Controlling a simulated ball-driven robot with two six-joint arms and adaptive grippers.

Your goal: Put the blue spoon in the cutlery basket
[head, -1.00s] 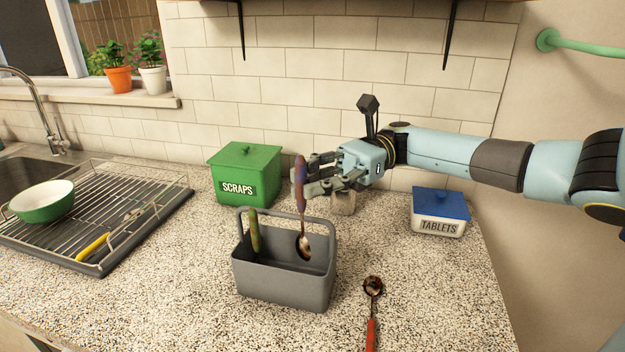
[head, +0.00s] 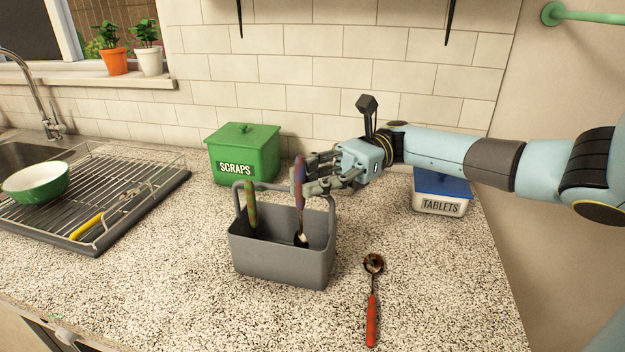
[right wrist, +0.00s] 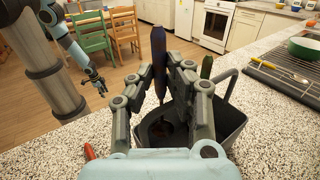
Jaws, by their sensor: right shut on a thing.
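The blue spoon (head: 300,205) has a dark blue-purple handle and hangs upright, bowl down. My right gripper (head: 305,182) is shut on its handle; the handle top also shows in the right wrist view (right wrist: 158,45). The grey cutlery basket (head: 280,264) stands on the counter below. The spoon's lower end is inside the basket's right part, its tip hidden by the front wall. A green-handled utensil (head: 250,205) stands in the left part. My left gripper (right wrist: 98,84) shows small in the right wrist view, far from the basket; its opening is unclear.
A red-handled spoon (head: 371,305) lies on the counter right of the basket. The green scraps box (head: 242,152) stands behind, and the tablets box (head: 440,204) stands at right. A dish rack (head: 125,200) with a green bowl (head: 38,183) is at left.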

